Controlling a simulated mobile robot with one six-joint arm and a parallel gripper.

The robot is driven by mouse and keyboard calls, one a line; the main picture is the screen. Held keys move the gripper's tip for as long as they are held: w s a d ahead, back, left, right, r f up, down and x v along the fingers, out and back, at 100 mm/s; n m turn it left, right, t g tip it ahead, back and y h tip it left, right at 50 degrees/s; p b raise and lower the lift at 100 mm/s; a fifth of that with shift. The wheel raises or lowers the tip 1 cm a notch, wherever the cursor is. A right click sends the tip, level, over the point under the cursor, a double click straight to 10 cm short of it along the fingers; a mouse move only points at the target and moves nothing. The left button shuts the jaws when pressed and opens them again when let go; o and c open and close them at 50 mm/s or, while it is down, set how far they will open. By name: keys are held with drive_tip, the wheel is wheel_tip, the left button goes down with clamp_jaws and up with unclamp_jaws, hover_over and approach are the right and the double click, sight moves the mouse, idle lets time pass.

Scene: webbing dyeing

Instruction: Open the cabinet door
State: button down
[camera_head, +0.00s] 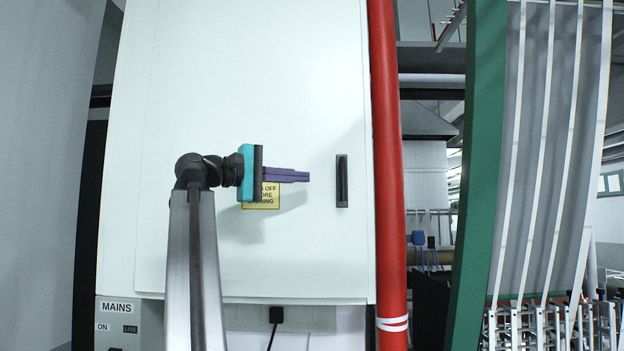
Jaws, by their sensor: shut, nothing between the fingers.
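The white cabinet door (300,245) fills the middle of the view and looks closed. Its dark upright handle (342,181) sits near the door's right edge. My gripper (308,176) has purple fingers that are shut and empty, pointing right toward the handle. The fingertips are a short way left of the handle in the picture, with a gap between them. A shadow of the gripper falls on the door. My gripper partly covers a yellow warning label (262,203) on the door.
A red vertical pipe (387,200) runs close along the cabinet's right side. Further right stand a green post (475,190) and hanging webbing strips (545,150). A "MAINS" panel (117,320) is below left, and a black plug (276,314) with a cable hangs below the door.

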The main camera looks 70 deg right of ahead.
sight(330, 178)
drive_tip(key=p+x, duration=0.3)
drive_tip(key=x, duration=0.5)
drive_tip(key=shift+s+r+p, duration=0.15)
drive_tip(key=shift+r+p, duration=0.05)
drive_tip(key=shift+p, duration=0.15)
drive_tip(key=shift+s+d+f, duration=0.1)
drive_tip(key=shift+s+d, duration=0.25)
drive_tip(key=shift+d, duration=0.2)
